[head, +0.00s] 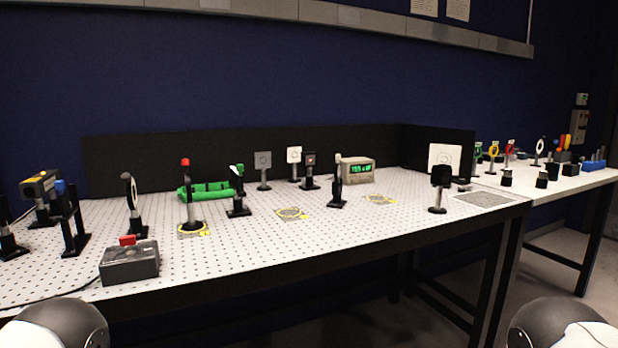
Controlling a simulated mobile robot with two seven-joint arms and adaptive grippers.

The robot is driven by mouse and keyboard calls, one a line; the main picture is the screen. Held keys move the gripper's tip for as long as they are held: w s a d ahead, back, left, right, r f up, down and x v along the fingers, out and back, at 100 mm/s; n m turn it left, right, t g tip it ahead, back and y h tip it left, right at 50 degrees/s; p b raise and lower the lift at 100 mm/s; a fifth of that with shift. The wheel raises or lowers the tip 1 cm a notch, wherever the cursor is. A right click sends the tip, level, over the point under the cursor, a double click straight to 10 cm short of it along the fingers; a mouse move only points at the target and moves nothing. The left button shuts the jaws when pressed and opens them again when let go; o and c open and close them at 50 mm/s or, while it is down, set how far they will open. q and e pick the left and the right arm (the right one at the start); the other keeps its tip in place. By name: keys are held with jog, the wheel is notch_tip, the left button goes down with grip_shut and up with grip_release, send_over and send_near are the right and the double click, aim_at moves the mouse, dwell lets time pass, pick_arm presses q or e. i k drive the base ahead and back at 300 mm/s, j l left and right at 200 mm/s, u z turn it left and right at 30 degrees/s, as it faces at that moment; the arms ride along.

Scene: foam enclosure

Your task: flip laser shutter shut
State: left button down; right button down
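No part in view is marked as the laser shutter, so I cannot tell for sure which one it is. A dark grey box with a red piece on top (130,263) sits at the front left edge of the perforated white optical table (270,245), with a cable running off to its left. A black post with a red tip (187,195) stands behind it inside a yellow marked ring. A yellow and black device (39,189) stands at the far left. Neither gripper is in view; only rounded white and black parts of mine show at the bottom corners.
Several post-mounted optics, such as a white-plated one (294,158), stand across the table. A second table (560,178) is at right.

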aim_at(59, 184)
jog(key=u, duration=1.35)
jog(key=i, duration=0.1)
